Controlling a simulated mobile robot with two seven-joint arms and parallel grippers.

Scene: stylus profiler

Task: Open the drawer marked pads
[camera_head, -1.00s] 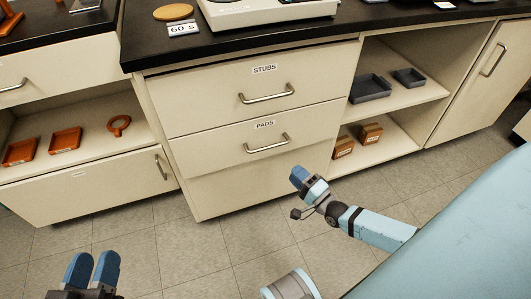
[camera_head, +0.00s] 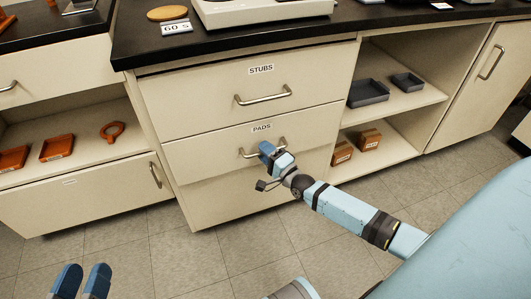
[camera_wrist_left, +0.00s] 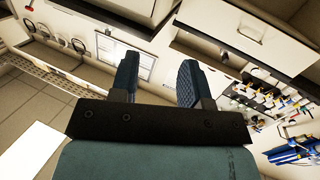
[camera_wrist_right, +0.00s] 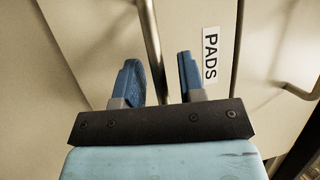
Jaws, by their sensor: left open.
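The pads drawer (camera_head: 200,153) is the shut middle front of the cream cabinet, with a PADS label (camera_head: 261,128) above its metal bar handle (camera_head: 245,154). My right gripper (camera_head: 266,149) is at this handle and hides its middle. In the right wrist view, the handle (camera_wrist_right: 151,35) runs between the two blue fingers of the right gripper (camera_wrist_right: 160,78), which stand apart. The PADS label (camera_wrist_right: 210,57) is beside the right finger. My left gripper (camera_head: 83,278) is open and empty at the lower left, away from the cabinet; its parted fingers also show in the left wrist view (camera_wrist_left: 157,82).
The stubs drawer (camera_head: 190,105) with its own handle (camera_head: 264,97) is just above. Open shelves at the right hold grey trays (camera_head: 368,93) and small brown boxes (camera_head: 342,152). Orange items (camera_head: 57,146) lie on the left shelf. The floor (camera_head: 190,255) in front is clear.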

